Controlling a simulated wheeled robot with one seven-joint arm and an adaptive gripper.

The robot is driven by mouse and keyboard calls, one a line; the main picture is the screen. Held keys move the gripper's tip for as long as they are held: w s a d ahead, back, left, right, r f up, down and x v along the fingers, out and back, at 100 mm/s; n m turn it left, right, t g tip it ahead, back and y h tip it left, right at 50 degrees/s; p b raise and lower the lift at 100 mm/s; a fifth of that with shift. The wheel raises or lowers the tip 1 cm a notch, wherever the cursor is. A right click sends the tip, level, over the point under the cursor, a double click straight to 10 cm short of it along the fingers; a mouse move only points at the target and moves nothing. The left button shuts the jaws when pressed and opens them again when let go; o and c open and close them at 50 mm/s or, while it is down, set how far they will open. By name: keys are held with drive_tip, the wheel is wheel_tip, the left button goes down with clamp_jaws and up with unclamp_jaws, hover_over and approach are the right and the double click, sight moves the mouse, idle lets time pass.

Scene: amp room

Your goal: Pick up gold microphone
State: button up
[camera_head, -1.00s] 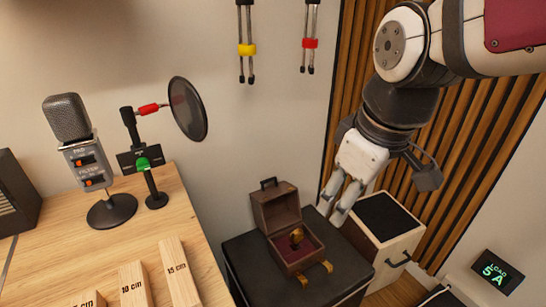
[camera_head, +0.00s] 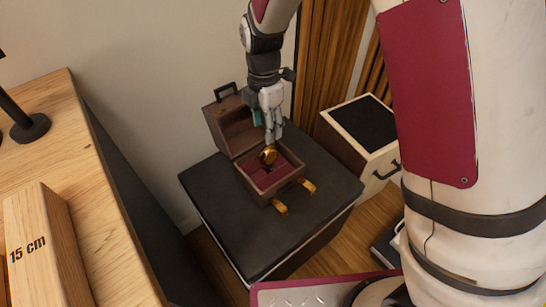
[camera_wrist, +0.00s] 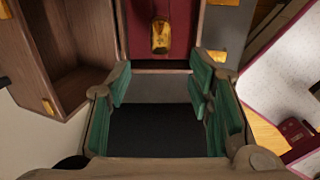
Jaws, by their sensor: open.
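The gold microphone (camera_head: 268,156) lies in the red-lined tray of an open brown case (camera_head: 262,192). In the wrist view the microphone (camera_wrist: 160,37) is at the top centre, on the red lining (camera_wrist: 178,14). My gripper (camera_head: 273,138) points down over the case, close to the microphone in the head view. In the wrist view my gripper (camera_wrist: 160,82) has its teal pads spread apart with nothing between them. The microphone is beyond the fingertips there, not between them.
The case stands on a black-topped stand (camera_head: 220,212), its lid (camera_head: 232,122) raised at the back left. Gold latches (camera_head: 281,208) stick out at its front. A wooden cabinet (camera_head: 360,130) is to the right. A wooden desk (camera_head: 105,215) with a 15 cm block (camera_head: 40,235) is at left.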

sight(269, 156)
wheel_tip(269, 156, down, 8)
drive_tip(key=shift+d+f+b, duration=0.1)
drive_tip(key=shift+b, duration=1)
drive_tip(key=f, duration=0.1)
drive_tip(key=f+b, duration=0.1)
drive_tip(key=f, duration=0.1)
drive_tip(key=f+b, duration=0.1)
drive_tip(key=f, duration=0.1)
drive_tip(key=shift+w+d+f, duration=0.1)
drive_tip(key=shift+w+d, duration=0.1)
drive_tip(key=shift+d, duration=0.05)
clamp_jaws()
